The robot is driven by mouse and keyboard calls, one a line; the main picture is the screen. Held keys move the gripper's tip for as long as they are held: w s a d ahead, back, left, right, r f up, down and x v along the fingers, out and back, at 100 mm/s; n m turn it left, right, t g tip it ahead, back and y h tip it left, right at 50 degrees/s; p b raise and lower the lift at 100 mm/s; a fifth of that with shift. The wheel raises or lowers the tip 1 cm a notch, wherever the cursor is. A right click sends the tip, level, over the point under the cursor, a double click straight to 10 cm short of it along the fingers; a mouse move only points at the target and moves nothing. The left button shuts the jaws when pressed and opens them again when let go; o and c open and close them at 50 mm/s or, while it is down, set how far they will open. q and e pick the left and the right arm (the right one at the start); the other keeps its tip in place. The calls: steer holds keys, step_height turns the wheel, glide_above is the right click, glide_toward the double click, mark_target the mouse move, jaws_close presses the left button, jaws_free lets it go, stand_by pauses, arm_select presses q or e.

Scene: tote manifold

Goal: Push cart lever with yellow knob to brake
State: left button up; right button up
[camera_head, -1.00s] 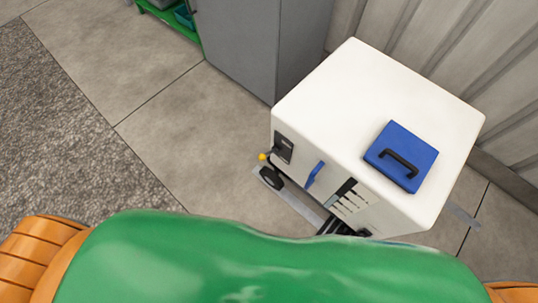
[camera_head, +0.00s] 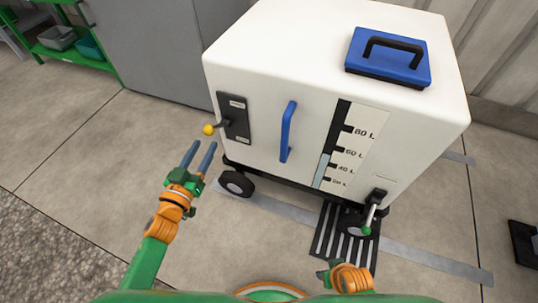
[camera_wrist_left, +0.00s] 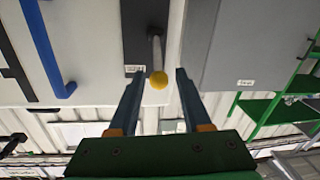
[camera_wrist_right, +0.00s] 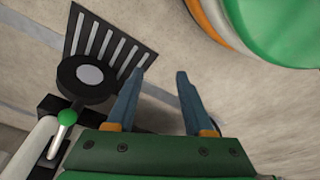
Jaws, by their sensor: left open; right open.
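The white cart (camera_head: 255,95) stands ahead of me. Its lever with the yellow knob (camera_head: 208,129) sticks out of a dark plate (camera_head: 234,117) at the left end of its front. The plate has small labels too blurred to read. My left gripper (camera_head: 201,150) is open and empty just below and in front of the yellow knob. In the left wrist view the yellow knob (camera_wrist_left: 158,80) appears between the two fingertips, with no clear contact. My right gripper (camera_wrist_right: 166,75) is open and empty, low near the cart's right front wheel.
A second lever with a green knob (camera_head: 367,230) is at the cart's lower right. A striped floor grate (camera_head: 335,245) lies by the right wheel. A blue handle (camera_head: 288,130) is on the front. A grey cabinet (camera_head: 160,50) and green shelf (camera_head: 75,58) stand behind left.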

mark_target(214, 128)
arm_select(q)
steer(key=x, duration=0.2)
steer(key=b+x, duration=0.1)
steer(key=x, duration=0.3)
steer(key=shift+w+d+r, duration=0.2)
steer(key=shift+w+r, duration=0.1)
steer(key=shift+w+d+b, duration=0.1)
steer(key=shift+w+b, duration=0.2)
steer(key=shift+w, duration=0.1)
jaws_close()
arm_select(e)
steer(key=r, duration=0.1)
steer(key=w+r, duration=0.1)
steer(key=r, duration=0.2)
steer(key=shift+w+a+r, duration=0.2)
steer(key=shift+w+r, duration=0.1)
steer(key=shift+w, duration=0.05)
